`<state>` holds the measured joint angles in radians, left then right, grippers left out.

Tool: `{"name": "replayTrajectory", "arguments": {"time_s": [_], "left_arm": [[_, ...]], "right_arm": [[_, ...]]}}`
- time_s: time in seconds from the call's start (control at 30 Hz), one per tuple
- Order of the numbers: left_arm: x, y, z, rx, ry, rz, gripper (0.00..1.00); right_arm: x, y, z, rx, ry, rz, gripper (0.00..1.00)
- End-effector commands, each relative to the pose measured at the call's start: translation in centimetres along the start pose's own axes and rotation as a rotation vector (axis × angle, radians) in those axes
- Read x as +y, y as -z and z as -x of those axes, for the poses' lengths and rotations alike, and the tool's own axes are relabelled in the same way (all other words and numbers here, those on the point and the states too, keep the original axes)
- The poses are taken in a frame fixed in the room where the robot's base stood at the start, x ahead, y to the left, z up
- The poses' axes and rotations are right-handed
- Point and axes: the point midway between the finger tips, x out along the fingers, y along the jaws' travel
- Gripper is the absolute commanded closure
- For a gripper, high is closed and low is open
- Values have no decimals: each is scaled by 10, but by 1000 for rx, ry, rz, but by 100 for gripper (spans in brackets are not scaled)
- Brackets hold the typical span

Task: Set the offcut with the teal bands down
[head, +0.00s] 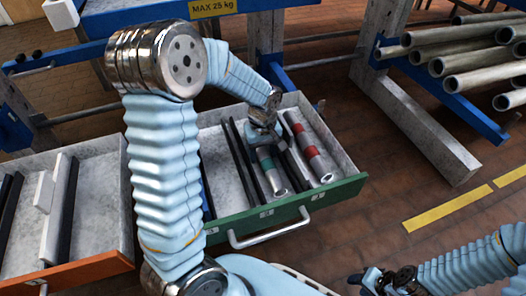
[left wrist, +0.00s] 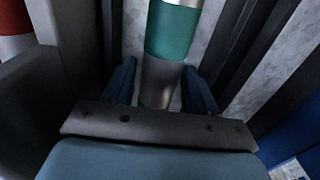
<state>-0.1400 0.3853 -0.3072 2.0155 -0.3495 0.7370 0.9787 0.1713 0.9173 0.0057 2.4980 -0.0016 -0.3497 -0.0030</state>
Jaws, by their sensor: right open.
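The offcut with teal bands (head: 273,178) is a grey tube in the green-fronted drawer (head: 300,205). It lies lengthwise between dark bars, its near end toward the drawer front. My left gripper (head: 264,135) reaches down into the drawer at its far part. My right gripper (head: 372,282) is open and empty at the bottom, outside the drawer.
An offcut with red bands (head: 308,147) lies to the right in the same drawer. Dark bars (head: 238,160) lie at the left. An orange-fronted drawer (head: 80,272) stands open at the left. Pipes (head: 460,55) are racked at upper right.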

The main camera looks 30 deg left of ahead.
Motion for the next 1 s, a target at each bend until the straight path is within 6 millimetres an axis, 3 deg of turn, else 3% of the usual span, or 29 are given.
{"name": "replayTrajectory", "arguments": {"time_s": [0.27, 0.4, 0.8, 1.0], "left_arm": [[0, 0, 1, 0, 0, 0, 35], [0, 0, 10, 2, -2, 0, 35], [1, 0, 96, 3, -4, -1, 35], [0, 0, 120, 1, -2, 0, 35]], "right_arm": [[0, 0, 0, 0, 0, 0, 57], [-1, 0, 4, 1, -1, 0, 57], [-6, 2, 22, 6, -5, -1, 57], [-6, 2, 25, 7, -6, -2, 57]]}}
